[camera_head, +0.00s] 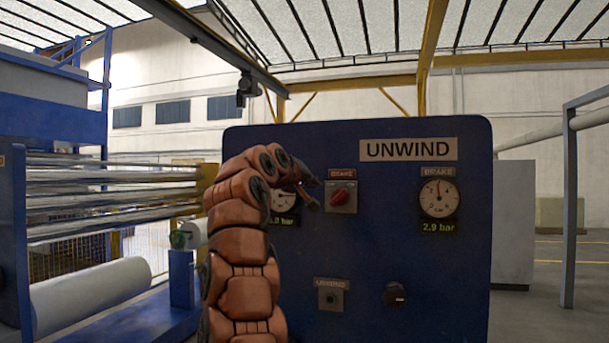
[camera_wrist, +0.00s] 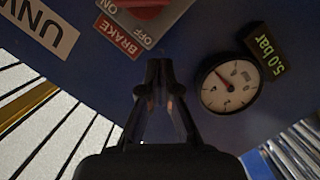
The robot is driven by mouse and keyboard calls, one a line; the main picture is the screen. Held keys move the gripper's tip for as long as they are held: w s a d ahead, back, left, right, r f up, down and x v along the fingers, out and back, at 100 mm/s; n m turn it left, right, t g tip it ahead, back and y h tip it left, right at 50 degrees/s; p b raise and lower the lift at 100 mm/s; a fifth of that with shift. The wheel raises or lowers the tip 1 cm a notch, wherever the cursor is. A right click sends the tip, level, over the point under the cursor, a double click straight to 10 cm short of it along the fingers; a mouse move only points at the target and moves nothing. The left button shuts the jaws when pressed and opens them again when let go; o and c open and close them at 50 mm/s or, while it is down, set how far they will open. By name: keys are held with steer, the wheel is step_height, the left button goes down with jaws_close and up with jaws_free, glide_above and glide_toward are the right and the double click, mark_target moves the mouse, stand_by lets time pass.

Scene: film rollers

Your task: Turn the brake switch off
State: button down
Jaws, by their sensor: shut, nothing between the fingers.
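The brake switch (camera_head: 341,197) is a red rotary knob on a grey plate under a red BRAKE label, on the blue UNWIND panel (camera_head: 420,285). Its handle looks slanted in the head view. In the wrist view the red knob (camera_wrist: 146,5) is cut off by the top edge, with ON and OFF marks and the BRAKE label beside it. My gripper (camera_head: 316,195) is just left of the switch in the head view. In the wrist view its fingertips (camera_wrist: 153,72) are together and empty, apart from the knob in the picture. Contact is not visible.
A left gauge (camera_head: 283,200) is partly hidden by my arm; the wrist view shows it whole (camera_wrist: 230,86), reading 5.0 bar. A right gauge (camera_head: 438,198) reads 2.9 bar. A black knob (camera_head: 395,294) and an UNWIND control (camera_head: 330,296) sit lower on the panel.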

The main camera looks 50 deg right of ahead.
mark_target(339, 197)
steer(key=d+f, duration=0.1)
steer(key=d+f+b, duration=0.1)
steer(key=d, duration=0.1)
steer(key=shift+s, duration=0.3)
steer(key=shift+s+d+f+b, duration=0.35)
steer(key=shift+s+f+b, duration=0.2)
steer(key=shift+s+f, duration=0.2)
steer(key=shift+w+a, duration=0.1)
steer(key=shift+a, duration=0.05)
